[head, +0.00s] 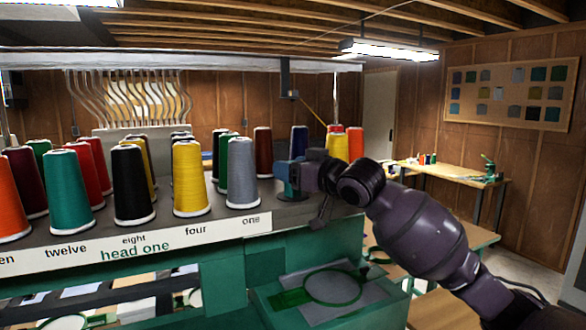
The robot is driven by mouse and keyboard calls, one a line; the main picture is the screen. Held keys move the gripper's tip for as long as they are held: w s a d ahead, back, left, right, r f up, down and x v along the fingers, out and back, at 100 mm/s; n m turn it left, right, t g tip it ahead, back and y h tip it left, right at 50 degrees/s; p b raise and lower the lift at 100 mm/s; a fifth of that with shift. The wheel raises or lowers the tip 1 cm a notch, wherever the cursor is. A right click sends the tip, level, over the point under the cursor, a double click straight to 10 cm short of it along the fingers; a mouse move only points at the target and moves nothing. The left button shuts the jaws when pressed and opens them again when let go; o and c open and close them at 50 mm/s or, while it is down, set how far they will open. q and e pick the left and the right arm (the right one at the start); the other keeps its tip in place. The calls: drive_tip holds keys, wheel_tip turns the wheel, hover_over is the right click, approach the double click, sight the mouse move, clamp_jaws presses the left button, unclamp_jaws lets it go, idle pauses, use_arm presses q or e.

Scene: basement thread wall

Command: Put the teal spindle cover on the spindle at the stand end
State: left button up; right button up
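The teal spindle cover (283,188) is at the right end of the thread stand (160,234), just right of the grey cone. My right gripper (298,176) reaches in from the right and is at the cover, with its fingers around it and partly hiding it. The gripper looks shut on the cover. The cover's lower edge is close to the stand top; I cannot tell if it touches. The spindle itself is hidden behind the cover and gripper. My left gripper is not in view.
Thread cones crowd the stand to the left, the nearest being a grey cone (242,173) and a yellow cone (190,180). Dark red, blue and orange cones stand behind the gripper. A green hoop (334,287) lies below. A workbench (455,173) stands at the back right.

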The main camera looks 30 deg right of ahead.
idle(0.3)
drive_tip(key=shift+s+d, duration=0.15)
drive_tip(key=shift+s, duration=0.15)
use_arm(q)
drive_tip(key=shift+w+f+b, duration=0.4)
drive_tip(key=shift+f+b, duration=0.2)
drive_tip(key=shift+b, duration=0.65)
use_arm(e)
drive_tip(key=v, duration=1)
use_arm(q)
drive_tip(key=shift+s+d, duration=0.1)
use_arm(e)
drive_tip(key=shift+s+d, duration=0.1)
drive_tip(key=shift+s, duration=0.1)
